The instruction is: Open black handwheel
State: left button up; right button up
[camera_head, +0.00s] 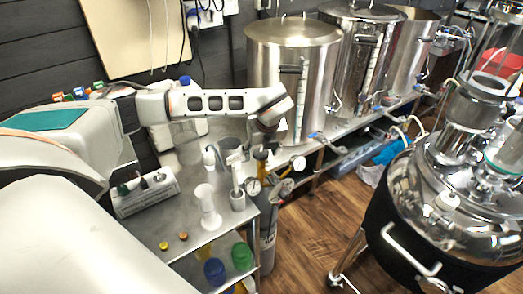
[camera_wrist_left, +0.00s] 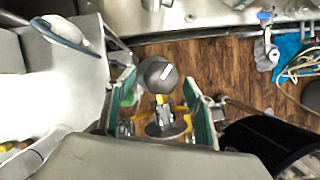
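My left gripper (camera_head: 265,132) is above the brass valve and gauges (camera_head: 254,187) of a grey gas cylinder (camera_head: 268,242), beside the steel table's right edge. In the left wrist view my left gripper (camera_wrist_left: 160,112) is open, its two green-padded fingers wide apart. In the head view the handwheel cannot be made out clearly. My right gripper is in neither view.
The steel table (camera_head: 150,228) holds a switch box (camera_head: 146,192), a white stand (camera_head: 207,208) and small bottles. Steel kettles (camera_head: 293,70) stand on a bench behind. A large vessel (camera_head: 450,205) in a black jacket stands at right. Wooden floor (camera_head: 310,225) lies between.

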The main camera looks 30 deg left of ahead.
pick_arm(q)
jog(key=shift+r, duration=0.15)
jog(key=shift+d+r, duration=0.15)
jog(key=shift+r, duration=0.35)
jog(key=v, duration=1.1)
jog(key=shift+s, duration=0.2)
jog(key=shift+f, duration=0.1)
